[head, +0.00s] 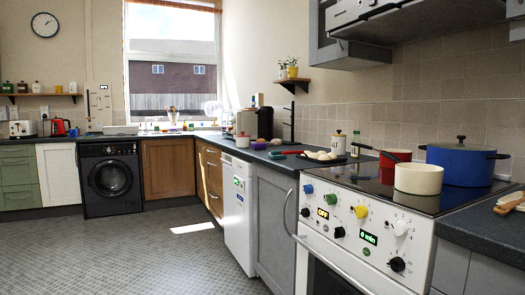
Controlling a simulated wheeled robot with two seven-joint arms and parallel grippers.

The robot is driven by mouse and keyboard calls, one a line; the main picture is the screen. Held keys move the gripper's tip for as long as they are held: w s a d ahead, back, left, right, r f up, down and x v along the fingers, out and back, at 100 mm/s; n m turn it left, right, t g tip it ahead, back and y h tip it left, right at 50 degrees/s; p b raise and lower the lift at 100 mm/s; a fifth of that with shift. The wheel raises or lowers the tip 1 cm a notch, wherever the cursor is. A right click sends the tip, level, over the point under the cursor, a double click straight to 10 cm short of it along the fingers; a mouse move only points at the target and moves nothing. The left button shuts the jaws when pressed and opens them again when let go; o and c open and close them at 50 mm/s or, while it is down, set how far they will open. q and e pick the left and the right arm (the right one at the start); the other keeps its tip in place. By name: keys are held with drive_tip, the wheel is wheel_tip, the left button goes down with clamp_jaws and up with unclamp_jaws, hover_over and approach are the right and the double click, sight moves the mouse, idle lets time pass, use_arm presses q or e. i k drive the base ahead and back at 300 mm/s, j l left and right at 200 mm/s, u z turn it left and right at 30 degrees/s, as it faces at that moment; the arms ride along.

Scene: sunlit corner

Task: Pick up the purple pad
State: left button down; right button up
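A tiny purple patch (261,140) shows on the right-hand worktop, past the stove and near the dark coffee machine. It is too small to tell whether it is the purple pad. Neither of my grippers is in view, and no part of my arms shows.
The dark worktop (268,157) carries a plate of pale food (322,156) and small red and green items. The stove (350,215) at right holds a blue pot (461,163), a cream pot (418,178) and a red pan (395,157). The tiled floor (140,250) is clear.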

sight(255, 147)
drive_tip(key=i+j+u, duration=0.4)
drive_tip(key=i, duration=0.3)
drive_tip(key=i+u, duration=0.45)
drive_tip(key=i, duration=1.4)
drive_tip(key=i+j+z, duration=0.1)
drive_tip(key=i, duration=1)
